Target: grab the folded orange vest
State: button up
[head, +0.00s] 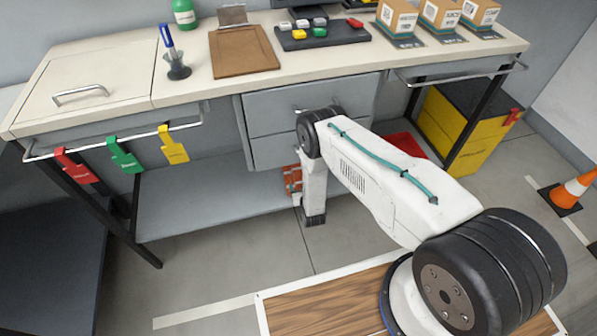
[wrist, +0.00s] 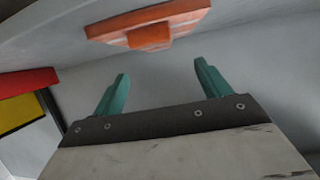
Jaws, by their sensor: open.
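The folded orange vest (head: 291,180) shows in the head view as an orange patch with pale stripes on the lower shelf, largely hidden behind my arm. In the wrist view an orange folded shape (wrist: 150,24), which looks like the vest, lies at the top, beyond the fingertips. My gripper (wrist: 160,68) has its two teal fingers spread apart with nothing between them. The vest is ahead of the fingers, with a visible gap. In the head view my fingers are hidden by my arm.
The lower shelf (head: 205,205) is clear left of the vest. The bench top (head: 330,58) and drawers (head: 275,150) stand above it. A red item (head: 408,143) and a yellow cabinet (head: 455,130) are to the right. Coloured tags (head: 124,156) hang from the front rail.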

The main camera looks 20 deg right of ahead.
aim_at(299, 177)
jog(key=x, duration=0.7)
jog(key=shift+d+f, duration=0.25)
jog(key=shift+f, duration=0.2)
jog(key=shift+w+f, duration=0.1)
jog(key=shift+w, duration=0.3)
jog(key=c, duration=1.1)
